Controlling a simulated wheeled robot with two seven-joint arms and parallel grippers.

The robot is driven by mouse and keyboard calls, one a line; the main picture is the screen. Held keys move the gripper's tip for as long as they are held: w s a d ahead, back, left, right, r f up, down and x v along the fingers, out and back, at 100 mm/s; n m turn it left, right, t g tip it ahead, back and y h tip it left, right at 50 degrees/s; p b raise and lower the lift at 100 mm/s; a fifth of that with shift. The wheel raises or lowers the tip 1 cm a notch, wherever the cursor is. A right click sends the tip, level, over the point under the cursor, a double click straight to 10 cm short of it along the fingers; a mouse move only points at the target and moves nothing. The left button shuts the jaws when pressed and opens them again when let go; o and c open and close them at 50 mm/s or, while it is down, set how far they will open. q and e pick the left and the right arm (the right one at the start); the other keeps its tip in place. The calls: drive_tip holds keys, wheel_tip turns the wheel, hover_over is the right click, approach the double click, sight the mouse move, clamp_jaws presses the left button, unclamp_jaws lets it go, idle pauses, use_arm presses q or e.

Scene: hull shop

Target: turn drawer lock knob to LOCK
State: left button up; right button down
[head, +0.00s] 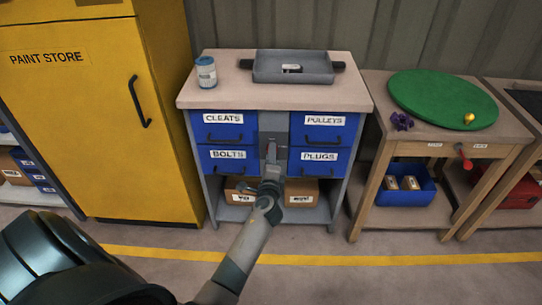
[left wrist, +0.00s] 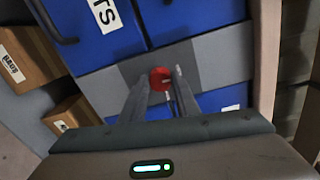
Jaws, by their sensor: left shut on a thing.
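The drawer lock knob is red (left wrist: 160,78) and sits on the grey centre panel (head: 272,123) between the two columns of blue drawers. In the left wrist view it lies between my two fingertips. My left gripper (head: 272,166) reaches up to this panel from the front and is shut on the knob. In the head view the gripper covers most of the knob, and a little red shows by the fingers. The LOCK marking and the knob's pointing direction cannot be read. My right gripper is not in view.
Blue drawers labelled CLEATS (head: 222,118), BOLTS (head: 229,154), PULLEYS (head: 324,120) and PLUGS (head: 320,156) flank the panel, with dark handles sticking out. A grey tray (head: 265,74) and a can (head: 206,72) stand on top. A yellow cabinet (head: 95,120) is left, a wooden table (head: 400,128) right.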

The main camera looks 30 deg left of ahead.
use_arm(q)
drive_tip(key=o, duration=1)
drive_tip(key=shift+o, duration=0.2)
drive_tip(key=shift+s, duration=0.1)
drive_tip(key=v, duration=1.7)
drive_tip(key=shift+d, duration=0.2)
